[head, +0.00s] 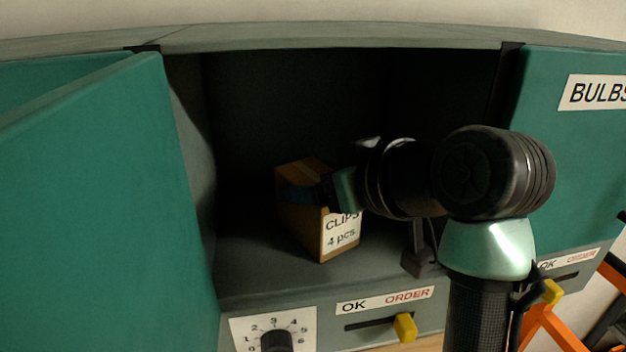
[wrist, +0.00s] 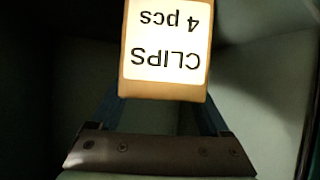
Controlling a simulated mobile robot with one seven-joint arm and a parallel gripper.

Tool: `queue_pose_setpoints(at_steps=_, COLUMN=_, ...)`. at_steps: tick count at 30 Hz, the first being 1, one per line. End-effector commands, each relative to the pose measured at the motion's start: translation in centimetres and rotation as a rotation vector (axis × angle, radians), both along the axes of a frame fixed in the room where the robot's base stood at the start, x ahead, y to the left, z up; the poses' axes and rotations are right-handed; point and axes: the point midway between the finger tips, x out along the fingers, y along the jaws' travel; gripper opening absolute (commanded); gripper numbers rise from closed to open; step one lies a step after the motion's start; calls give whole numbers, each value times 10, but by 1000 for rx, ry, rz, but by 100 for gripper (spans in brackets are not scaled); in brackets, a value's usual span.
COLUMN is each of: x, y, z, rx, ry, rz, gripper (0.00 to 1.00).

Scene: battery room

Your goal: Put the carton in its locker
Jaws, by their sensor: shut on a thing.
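The carton (head: 303,229) is a brown box with a white label reading "CLIPS 4 pcs". It is inside the open locker (head: 280,274), over the locker floor; I cannot tell whether it touches the floor. My gripper (head: 300,194) is shut on the carton, with its blue fingers at the carton's upper part. In the wrist view the carton (wrist: 166,90) sits between the fingers of my gripper (wrist: 165,112), its label upside down. The locker's green door (head: 100,200) stands open on the left. Its outer face is not readable from here.
A closed green door labelled "BULBS" (head: 580,140) is on the right. Below the locker are a dial (head: 276,338) and an OK/ORDER slider with a yellow knob (head: 405,327). An orange frame (head: 560,325) stands at the lower right. The locker's left side and back look empty.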

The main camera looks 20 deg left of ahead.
Motion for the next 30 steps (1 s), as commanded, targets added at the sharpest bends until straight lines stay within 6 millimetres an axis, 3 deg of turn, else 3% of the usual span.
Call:
queue_pose_setpoints(at_steps=6, x=0, y=0, z=-5, rx=1, ry=0, rz=-1, gripper=0)
queue_pose_setpoints(at_steps=7, x=0, y=0, z=-5, rx=0, ry=2, rz=-2, gripper=85)
queue_pose_setpoints(at_steps=9, x=0, y=0, z=-4, rx=0, ry=2, rz=-2, gripper=98)
queue_pose_setpoints(at_steps=20, x=0, y=-2, z=2, rx=0, ry=1, rz=-3, gripper=100)
queue_pose_setpoints(at_steps=30, x=-32, y=-52, z=34, rx=1, ry=-3, rz=-6, gripper=100)
